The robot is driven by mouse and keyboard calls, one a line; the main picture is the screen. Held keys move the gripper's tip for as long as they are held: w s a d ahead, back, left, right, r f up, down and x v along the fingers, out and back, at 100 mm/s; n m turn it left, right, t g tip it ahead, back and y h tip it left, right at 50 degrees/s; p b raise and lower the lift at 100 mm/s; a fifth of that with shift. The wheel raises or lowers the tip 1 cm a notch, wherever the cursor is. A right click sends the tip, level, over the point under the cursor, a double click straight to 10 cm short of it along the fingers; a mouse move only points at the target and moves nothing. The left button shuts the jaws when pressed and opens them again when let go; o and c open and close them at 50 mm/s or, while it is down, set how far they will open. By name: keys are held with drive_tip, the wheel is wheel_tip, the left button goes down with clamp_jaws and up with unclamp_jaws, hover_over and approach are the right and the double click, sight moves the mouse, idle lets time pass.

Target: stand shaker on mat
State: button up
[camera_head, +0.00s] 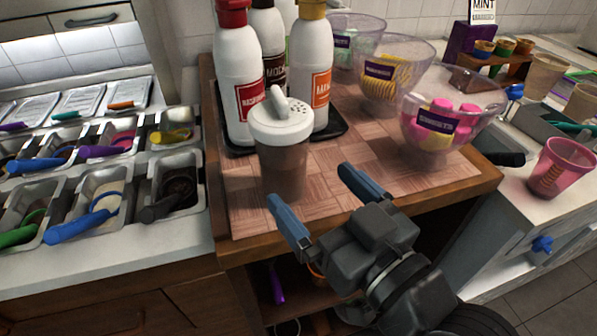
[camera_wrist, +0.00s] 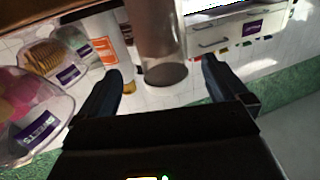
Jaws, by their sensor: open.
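The shaker (camera_head: 285,170), a clear cup with brown contents and a white holed lid, stands upright on the pinkish checked mat (camera_head: 340,188), near its front left part. Its base rests within the mat's edge. My gripper (camera_head: 306,183) is open at the front edge of the table, its blue fingers apart and pointing toward the shaker. In the wrist view, which is upside down, the shaker (camera_wrist: 160,35) shows beyond and between the open fingers (camera_wrist: 162,75), with no finger seen touching it. The lid is hard to make out there.
Several sauce bottles (camera_head: 238,80) stand on a black tray (camera_head: 325,133) behind the shaker. Clear bowls (camera_head: 437,125) with sweets and other toppings stand at the right of the mat. Metal topping bins (camera_head: 180,188) lie at left. A pink cup (camera_head: 563,168) stands at far right.

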drive_tip(key=shift+v, duration=1.4)
drive_tip(key=s+d+f+m+h, duration=0.5)
drive_tip(key=s+d+f+h, duration=0.1)
drive_tip(key=s+d+f, duration=0.45)
drive_tip(key=s+d+m+h, duration=0.1)
drive_tip(key=s+d+h, duration=0.2)
drive_tip(key=s, duration=1.3)
drive_tip(key=d, duration=0.3)
drive_tip(key=shift+s+g, duration=0.25)
drive_tip(key=shift+g, duration=0.05)
drive_tip(key=shift+d, duration=0.1)
